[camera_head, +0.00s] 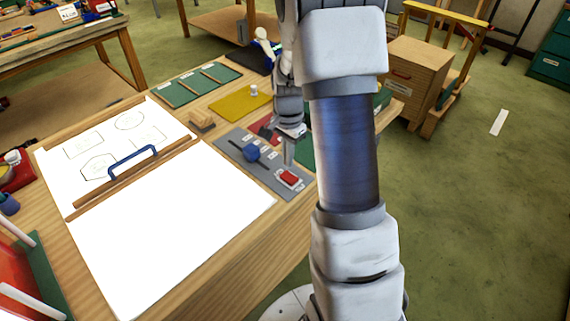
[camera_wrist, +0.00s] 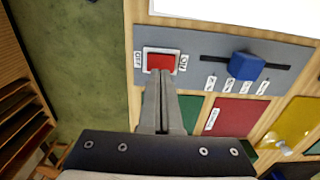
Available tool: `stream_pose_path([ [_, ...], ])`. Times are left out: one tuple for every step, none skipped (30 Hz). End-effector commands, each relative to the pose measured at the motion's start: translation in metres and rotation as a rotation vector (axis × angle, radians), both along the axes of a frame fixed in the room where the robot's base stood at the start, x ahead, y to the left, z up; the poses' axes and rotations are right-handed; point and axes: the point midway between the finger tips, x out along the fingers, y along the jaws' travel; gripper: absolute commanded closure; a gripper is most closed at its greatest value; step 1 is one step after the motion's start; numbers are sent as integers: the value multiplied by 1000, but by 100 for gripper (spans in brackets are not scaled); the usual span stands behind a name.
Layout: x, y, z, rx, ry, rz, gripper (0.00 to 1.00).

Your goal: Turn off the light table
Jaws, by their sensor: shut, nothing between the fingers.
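The light table's panel (camera_head: 170,230) glows bright white in the head view. On its right, a grey control strip (camera_head: 233,143) carries a red rocker switch (camera_head: 289,177) in a white frame. In the wrist view the red switch (camera_wrist: 160,62) has an OFF label on its left and an ON label on its right. My gripper (camera_head: 289,160) is shut and empty, pointing down at the switch. In the wrist view the fingertips (camera_wrist: 161,73) overlap the switch's near edge; I cannot tell whether they touch it. Which side of the rocker is pressed is unclear.
A blue slider knob (camera_wrist: 246,65) sits beside the switch on the same strip. A blue handle (camera_head: 133,161) is on a wooden bar across the panel. Red, yellow (camera_head: 240,103) and green mats lie behind the strip. A wooden cabinet (camera_head: 415,80) stands to the right.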

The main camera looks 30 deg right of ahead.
Motion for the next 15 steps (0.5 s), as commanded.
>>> stream_pose_path([
  [2,0,14,-2,-8,1,100],
  [2,0,21,-2,-8,1,100],
  [3,0,31,-2,-8,1,100],
  [2,0,37,-3,-7,1,100],
  [3,0,43,-3,-7,1,100],
  [2,0,51,-2,-6,0,100],
  [3,0,56,-2,-6,0,100],
  [3,0,61,-2,-5,0,100],
  [3,0,67,-2,-6,-1,100],
  [3,0,71,-2,-4,-1,100],
  [2,0,74,-2,-3,-1,100],
  [3,0,77,-2,-4,-1,100],
  [3,0,80,-2,-3,-1,100],
  [2,0,82,-1,-3,-1,100],
  [2,0,83,-1,-3,-1,100],
])
